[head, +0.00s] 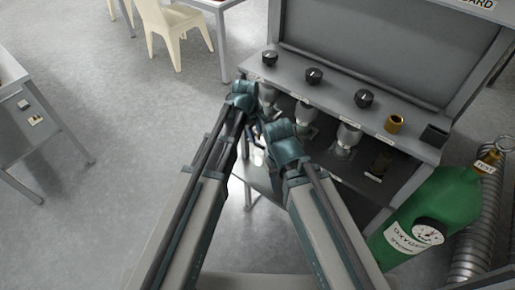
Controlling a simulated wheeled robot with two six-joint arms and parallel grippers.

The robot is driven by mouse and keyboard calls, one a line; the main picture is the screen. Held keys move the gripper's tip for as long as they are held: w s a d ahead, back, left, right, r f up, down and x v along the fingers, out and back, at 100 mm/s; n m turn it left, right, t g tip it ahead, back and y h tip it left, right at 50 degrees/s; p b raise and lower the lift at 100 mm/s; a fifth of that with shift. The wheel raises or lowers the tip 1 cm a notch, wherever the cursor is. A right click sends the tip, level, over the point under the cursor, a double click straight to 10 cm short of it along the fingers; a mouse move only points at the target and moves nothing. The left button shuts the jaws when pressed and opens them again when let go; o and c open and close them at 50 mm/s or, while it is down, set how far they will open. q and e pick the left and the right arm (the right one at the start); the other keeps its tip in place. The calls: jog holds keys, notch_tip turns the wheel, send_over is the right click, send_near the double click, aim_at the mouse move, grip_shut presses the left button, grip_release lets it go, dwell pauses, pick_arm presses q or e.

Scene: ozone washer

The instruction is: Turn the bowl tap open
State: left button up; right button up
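The grey washer cabinet (330,50) stands at the upper right. Three black knobs sit along its front ledge: a left knob (270,57), a middle knob (314,75) and a right knob (364,98). A brass fitting (395,123) is to their right. The small labels are too blurred to read, so I cannot tell which control is the bowl tap. My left gripper (256,132) is low in front of the cabinet, below the left knob and apart from it. Its fingers are small and dark. My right wrist is close beside it, and the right fingers are hidden.
Metal and glass fittings (347,136) hang in the open bay under the ledge. A green oxygen cylinder (437,205) with a gauge and a ribbed hose (483,220) stand at the right. A cream chair (172,33) is at the upper left.

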aim_at(258, 144)
pick_arm(q)
jog(key=f+b, duration=0.1)
jog(key=f, duration=0.1)
jog(key=f+b, duration=0.2)
jog(key=w+f+b, duration=0.1)
jog(key=f+b, duration=0.1)
jog(key=shift+d, duration=0.35)
grip_shut()
dwell(1.1)
